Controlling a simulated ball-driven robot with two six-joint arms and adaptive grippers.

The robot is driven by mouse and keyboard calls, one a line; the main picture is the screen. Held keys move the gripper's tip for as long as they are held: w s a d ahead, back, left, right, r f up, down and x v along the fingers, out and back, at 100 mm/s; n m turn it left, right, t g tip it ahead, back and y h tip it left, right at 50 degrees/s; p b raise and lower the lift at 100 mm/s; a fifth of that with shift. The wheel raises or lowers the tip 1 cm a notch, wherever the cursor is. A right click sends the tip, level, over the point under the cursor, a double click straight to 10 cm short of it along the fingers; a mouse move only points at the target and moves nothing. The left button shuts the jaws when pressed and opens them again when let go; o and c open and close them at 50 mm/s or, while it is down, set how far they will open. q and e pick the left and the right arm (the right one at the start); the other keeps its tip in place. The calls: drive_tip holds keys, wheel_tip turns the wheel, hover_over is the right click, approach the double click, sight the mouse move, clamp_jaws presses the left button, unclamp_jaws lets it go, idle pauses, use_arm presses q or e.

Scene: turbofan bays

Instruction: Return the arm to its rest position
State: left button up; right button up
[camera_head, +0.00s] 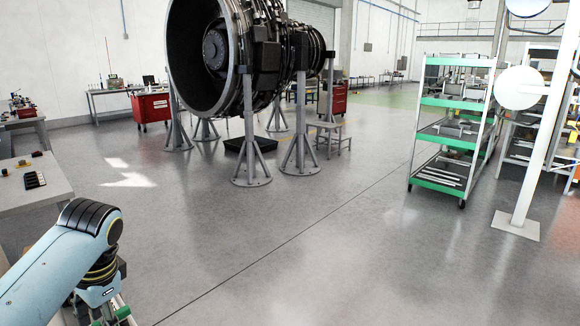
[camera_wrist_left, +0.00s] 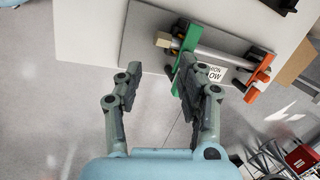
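My left arm (camera_head: 75,250) comes in at the lower left of the head view, bent at a light-blue joint with a black cover. Its gripper is mostly cut off by the bottom edge there. In the left wrist view my left gripper (camera_wrist_left: 158,72) has its two grey fingers spread, with nothing between them. The right finger overlaps the green bracket (camera_wrist_left: 186,48) in the picture; whether they touch I cannot tell. My right arm and gripper are not in view.
A grey board (camera_wrist_left: 145,30) on a white table (camera_wrist_left: 85,30) carries a metal bar (camera_wrist_left: 215,54), the green bracket and an orange bracket (camera_wrist_left: 258,78). A workbench (camera_head: 35,190) is at the left. A turbofan (camera_head: 240,60) on stands and a green-edged cart (camera_head: 450,130) stand farther off. Open floor lies between.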

use_arm(q)
drive_tip(key=s+d+r+n+t+h, duration=0.1)
drive_tip(key=s+d+r, duration=0.15)
drive_tip(key=s, duration=0.55)
drive_tip(key=s+d+r+n+t, duration=0.1)
drive_tip(key=s+d+r+n, duration=0.1)
drive_tip(key=s+d, duration=0.35)
drive_tip(key=s+d+r+n+t+h, duration=0.1)
drive_tip(key=s+d+r+t, duration=0.1)
drive_tip(key=s, duration=0.7)
drive_tip(key=s+a+f+g+b, duration=0.15)
drive_tip(key=f+b, duration=0.45)
drive_tip(key=f, duration=1.3)
drive_tip(key=s+a+f+g+b, duration=0.15)
drive_tip(key=f+b, duration=0.35)
drive_tip(key=f, duration=1.5)
drive_tip(key=s+f+b, duration=0.4)
drive_tip(key=s+f, duration=0.4)
drive_tip(key=f, duration=0.3)
drive_tip(key=s+a+f+b, duration=0.1)
drive_tip(key=s+f+b, duration=0.3)
drive_tip(key=s+f, duration=0.5)
wheel_tip(320, 180, down, 3)
drive_tip(key=shift+s+r, duration=0.1)
drive_tip(key=shift+s, duration=0.2)
